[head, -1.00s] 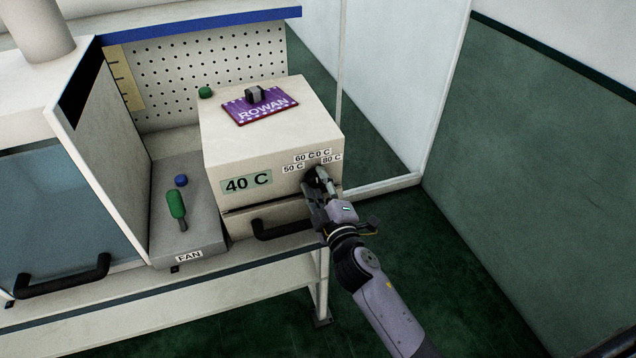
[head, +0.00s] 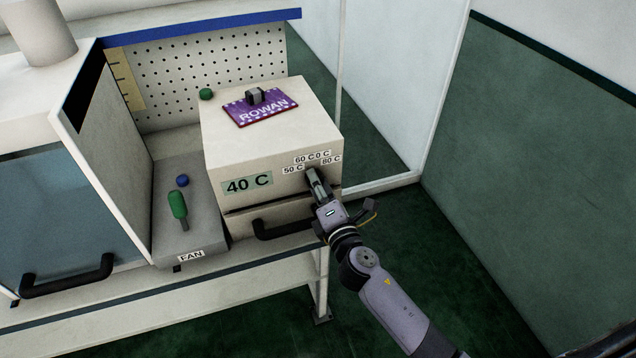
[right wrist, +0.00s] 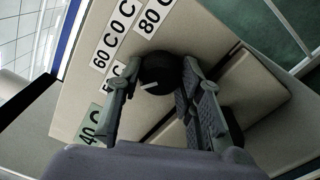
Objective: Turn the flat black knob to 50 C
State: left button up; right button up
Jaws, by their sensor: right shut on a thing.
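The black knob (right wrist: 160,72) is on the front of a cream box (head: 225,155), mostly hidden by my right gripper in the head view. A short white mark shows on it in the right wrist view, slanted left and slightly down. My right gripper (head: 312,173) is shut on the knob, with one finger on each side in the right wrist view. Labels 50 C (head: 292,169), 60 C (head: 303,158) and 80 C (head: 331,160) surround the knob; another reads only "0 C" (head: 323,155). The display (head: 247,184) reads 40 C. My left gripper is not in view.
A dark drawer handle (head: 283,231) is below the knob, close to my right gripper. A purple ROWAN card (head: 262,111) with a small block lies on the box. A FAN panel (head: 205,228) with a green-handled tool (head: 177,205) is to the left. Floor to the right is clear.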

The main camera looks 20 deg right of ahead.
jog(key=shift+f+n, duration=0.1)
jog(key=shift+n, duration=0.6)
jog(key=o, duration=1.2)
jog(key=shift+c, duration=0.2)
jog(key=s, duration=1.2)
jog(key=shift+d, duration=0.3)
jog(key=shift+f, duration=0.1)
